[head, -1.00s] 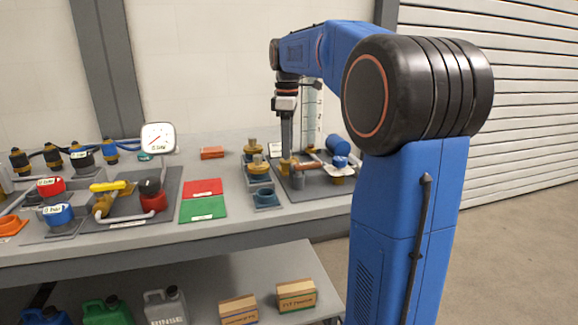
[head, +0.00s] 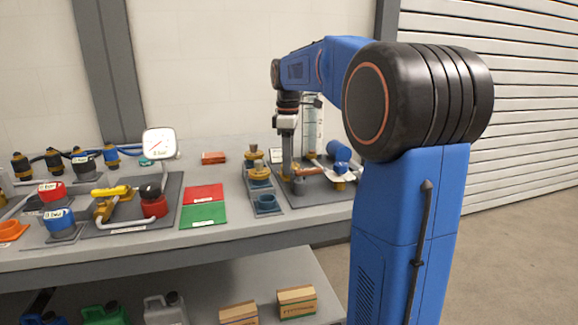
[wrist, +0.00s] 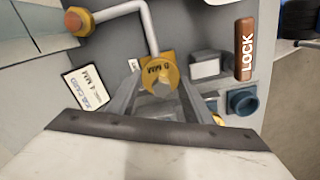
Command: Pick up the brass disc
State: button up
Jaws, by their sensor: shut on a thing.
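The brass disc (wrist: 160,73) shows in the wrist view between my fingertips, with a dark "MM" marking on its face. My gripper (wrist: 158,88) is shut on it, one grey finger on each side. A brass block behind it partly shows, and I cannot tell whether the disc still touches what is behind it. In the head view my gripper (head: 289,172) is low over the pipework plate at the right end of the bench. The disc cannot be made out there.
A bent grey pipe (wrist: 150,28) rises beside the disc. In the head view, brass parts (head: 259,171) stand left of my gripper, near red (head: 203,193) and green mats.

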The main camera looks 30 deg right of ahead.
notch_tip(320, 180, up, 18)
dwell(0.5)
